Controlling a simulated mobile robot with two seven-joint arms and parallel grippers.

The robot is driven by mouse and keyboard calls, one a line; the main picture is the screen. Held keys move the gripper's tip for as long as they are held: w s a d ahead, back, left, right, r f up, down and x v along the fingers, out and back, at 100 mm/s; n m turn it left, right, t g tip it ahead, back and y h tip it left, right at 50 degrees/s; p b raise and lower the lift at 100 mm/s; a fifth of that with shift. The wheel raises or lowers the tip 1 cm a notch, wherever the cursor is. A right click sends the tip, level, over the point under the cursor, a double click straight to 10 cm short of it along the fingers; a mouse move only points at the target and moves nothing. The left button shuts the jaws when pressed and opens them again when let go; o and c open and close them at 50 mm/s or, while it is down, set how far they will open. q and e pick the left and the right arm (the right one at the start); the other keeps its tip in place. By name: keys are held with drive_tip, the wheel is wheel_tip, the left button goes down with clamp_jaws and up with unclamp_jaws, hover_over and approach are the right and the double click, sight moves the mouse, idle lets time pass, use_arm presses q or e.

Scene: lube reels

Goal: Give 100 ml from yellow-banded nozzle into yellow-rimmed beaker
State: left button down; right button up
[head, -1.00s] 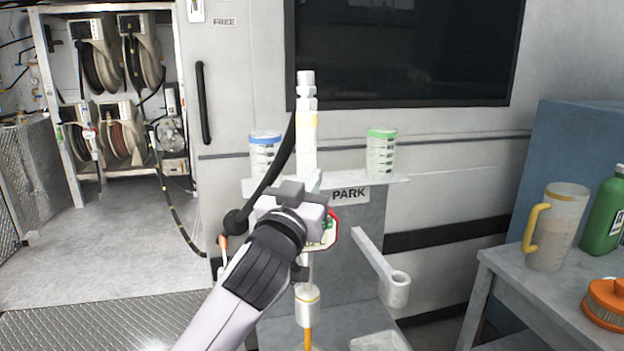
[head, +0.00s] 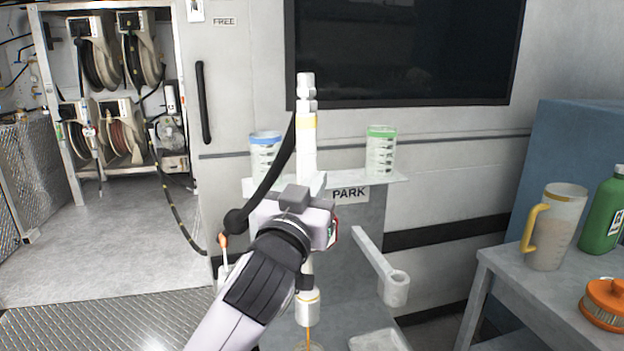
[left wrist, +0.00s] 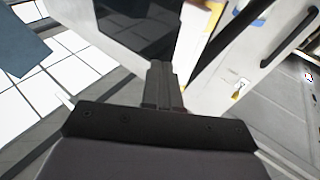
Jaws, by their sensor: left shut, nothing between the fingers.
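The nozzle (head: 308,150) with a yellow band stands upright in front of the PARK post in the head view. Its lower end (head: 307,308) also has a yellow band, and a thin amber stream (head: 309,336) comes out below it. At the bottom edge a beaker rim (head: 312,347) just shows under the stream; its fill level is out of view. My left gripper (head: 306,203) is at the nozzle's middle and hides part of it; I cannot tell whether they touch. In the left wrist view its fingers (left wrist: 163,86) are together and empty. My right gripper is not in view.
A blue-rimmed beaker (head: 264,155) and a green-rimmed beaker (head: 381,152) stand on the shelf (head: 350,182). An empty ring holder (head: 396,288) sticks out to the right.

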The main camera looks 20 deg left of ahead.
use_arm(q)
drive_tip(key=s+d, duration=0.1)
drive_tip(key=s+d+r+p, duration=0.1)
drive_tip(key=s, duration=0.1)
drive_tip(key=shift+s+d+r, duration=0.15)
drive_tip(key=shift+s+r, duration=0.05)
drive_tip(key=shift+s, duration=0.05)
idle(0.4)
drive_tip(key=s+a+f+m+g+h+p, duration=0.1)
drive_tip(key=s+f+g+p, duration=0.15)
drive_tip(key=f, duration=0.85)
drive_tip(key=s+f+m+g+h+p, duration=0.1)
drive_tip(key=s+f+g+p, duration=0.15)
drive_tip(key=f, duration=0.85)
drive_tip(key=s+a+f+g+p, duration=0.1)
drive_tip(key=s+a+f+g, duration=0.1)
drive_tip(key=s+f, duration=0.5)
drive_tip(key=s+a+f+g+p, duration=0.2)
drive_tip(key=s+f+g, duration=0.1)
drive_tip(key=s+f, duration=0.5)
drive_tip(key=shift+s+f+h, duration=0.3)
drive_tip(key=shift+s, duration=0.8)
